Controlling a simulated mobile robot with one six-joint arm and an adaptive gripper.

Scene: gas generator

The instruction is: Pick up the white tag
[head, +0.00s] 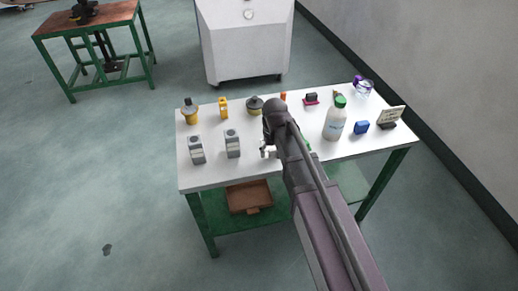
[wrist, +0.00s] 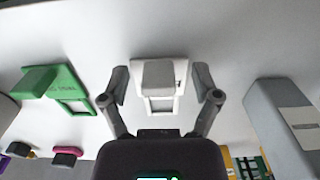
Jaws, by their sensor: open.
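The white tag (wrist: 159,84) lies on the white table top, seen in the middle of the wrist view. It has a raised block and a rectangular opening at its near end. My gripper (wrist: 160,84) is open, with one finger on each side of the tag. I cannot tell whether the fingers touch it. In the head view my gripper (head: 268,150) is low over the front middle of the table, and my arm hides part of the table there. The tag is too small to make out clearly in the head view.
A green tag (wrist: 58,88) lies left of the white one, and a grey block (wrist: 282,122) stands to the right.

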